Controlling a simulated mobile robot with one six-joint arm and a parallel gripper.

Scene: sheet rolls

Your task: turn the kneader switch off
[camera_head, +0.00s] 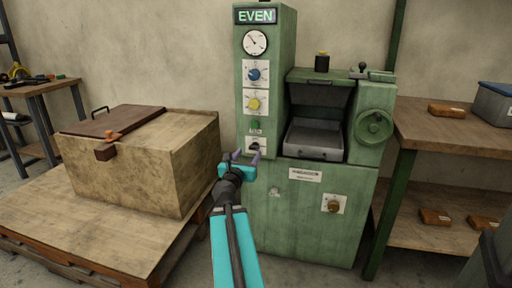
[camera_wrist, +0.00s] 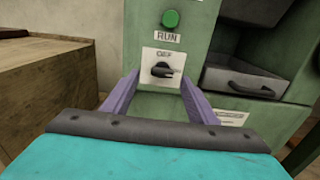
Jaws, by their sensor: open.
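The green kneader machine (camera_head: 310,215) stands against the wall. On its left column is a small white plate with a black rotary switch (camera_head: 255,147). In the wrist view the switch (camera_wrist: 162,70) has a label above it that seems to read OFF, and its handle points to the right. A second, brown-yellow knob (camera_head: 333,205) sits on the lower front; I cannot read its label. My gripper (camera_head: 244,156) is open, just in front of the black switch. In the wrist view its two purple fingers (camera_wrist: 159,82) stand on either side below the switch, holding nothing.
A green RUN button (camera_wrist: 170,18) is right above the switch. Blue (camera_head: 253,74) and yellow (camera_head: 253,104) dials sit higher, under a display reading EVEN (camera_head: 256,16). A large wooden box (camera_head: 185,165) stands close at left. A metal tray (camera_head: 313,140) is at right.

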